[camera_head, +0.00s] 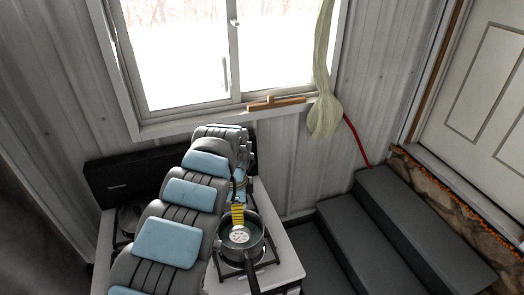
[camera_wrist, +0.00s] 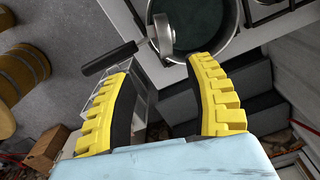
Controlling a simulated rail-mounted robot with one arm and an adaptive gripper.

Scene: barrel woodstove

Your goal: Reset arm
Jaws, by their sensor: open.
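My gripper (camera_head: 238,214) has yellow padded fingers and is at the stove, beside and partly over a metal pot in the head view. In the wrist view my gripper (camera_wrist: 163,66) is open, its two fingers spread with nothing held between them. The pot (camera_wrist: 236,45) is beyond the fingertips, with a dark inside. A black handle (camera_wrist: 110,58) with a metal piece at the pot's rim points left there.
The white stove top (camera_head: 284,262) has a dark back panel (camera_head: 110,178) against the wall. A window (camera_head: 185,50) is above it, with a wooden piece (camera_head: 276,103) on its sill. Dark steps (camera_head: 405,225) rise to a white door (camera_head: 490,90) at right.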

